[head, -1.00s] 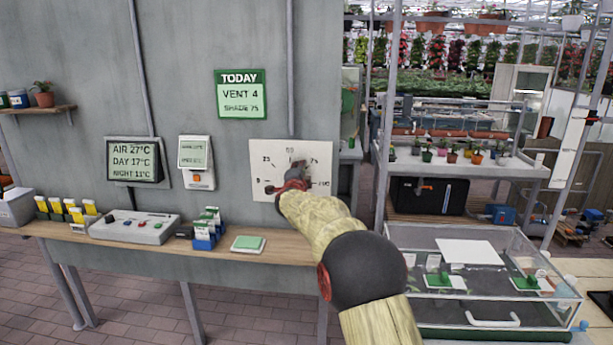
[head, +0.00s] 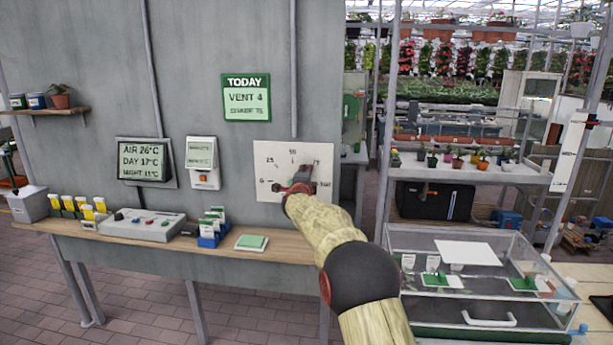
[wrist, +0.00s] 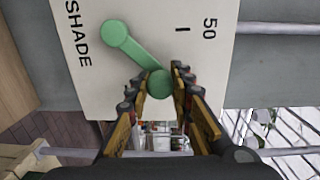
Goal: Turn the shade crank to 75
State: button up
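The white shade dial panel (head: 270,160) hangs on the grey wall in the head view, with scale numbers around an arc. In the wrist view the panel (wrist: 85,75) appears turned on its side, with SHADE and 50 readable. The green crank (wrist: 136,57) points up and right of the 50 mark as the panel reads, roughly midway towards the dial's right side. In the head view my gripper (head: 302,178) covers the dial's middle.
A green sign (head: 246,97) above reads TODAY, VENT 4, SHADE 75. A wooden bench (head: 150,235) below holds a grey control box (head: 140,227), seed packets (head: 212,227) and a green pad (head: 252,242). A clear-lidded case (head: 480,270) stands to the right of my arm.

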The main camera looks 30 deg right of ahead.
jog(key=o, duration=0.5)
jog(key=v, duration=1.2)
dwell(0.5)
